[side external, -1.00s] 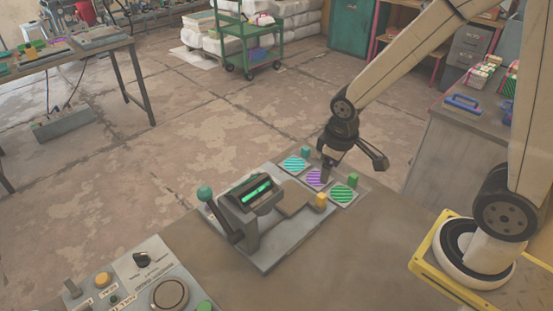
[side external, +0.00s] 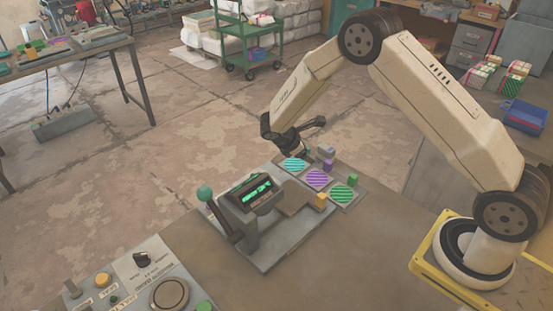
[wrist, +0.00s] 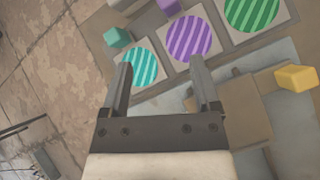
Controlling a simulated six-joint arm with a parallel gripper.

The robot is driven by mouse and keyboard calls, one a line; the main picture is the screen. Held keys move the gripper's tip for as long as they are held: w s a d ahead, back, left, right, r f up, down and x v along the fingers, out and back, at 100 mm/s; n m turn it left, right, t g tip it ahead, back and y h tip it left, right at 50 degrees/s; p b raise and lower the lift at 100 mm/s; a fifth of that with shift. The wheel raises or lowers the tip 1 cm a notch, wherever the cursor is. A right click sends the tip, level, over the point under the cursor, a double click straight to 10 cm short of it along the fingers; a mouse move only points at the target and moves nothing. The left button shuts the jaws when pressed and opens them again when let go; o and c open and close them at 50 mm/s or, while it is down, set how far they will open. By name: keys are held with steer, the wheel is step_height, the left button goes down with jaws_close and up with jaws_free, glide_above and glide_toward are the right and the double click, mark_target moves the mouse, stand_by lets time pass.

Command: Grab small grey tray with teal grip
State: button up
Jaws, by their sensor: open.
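The small grey tray with the teal grip carries a teal-striped disc (side external: 293,164) and lies at the far left end of the row of trays. In the wrist view its disc (wrist: 141,66) shows beyond and between my fingers, nearer the left one. The teal grip (wrist: 117,37) stands clear past the left fingertip, with nothing between my fingers holding it. My gripper (wrist: 161,64) is open and empty. In the side view my gripper hangs just behind the teal-disc tray, and the teal grip there is mostly hidden by it.
Beside it lie trays with a purple-striped disc (side external: 317,179) and purple grip (side external: 328,164), and a green-striped disc (side external: 343,193) and green grip (side external: 352,179).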

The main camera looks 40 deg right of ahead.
mark_target(297, 163)
steer(key=w+d+f+n+h, duration=0.1)
steer(key=w+f+h, duration=0.1)
steer(key=w+d+f+n+h, duration=0.1)
steer(key=w+d+f+n, duration=0.1)
steer(key=w+d+f+n+t+h, duration=0.1)
steer(key=w+f+n+h, duration=0.1)
steer(key=shift+w+d+f+h, duration=0.15)
steer(key=shift+d+f+h, duration=0.1)
steer(key=shift+f+h, duration=0.1)
steer(key=shift+d, duration=0.1)
steer(key=shift+x, duration=2.45)
jaws_close()
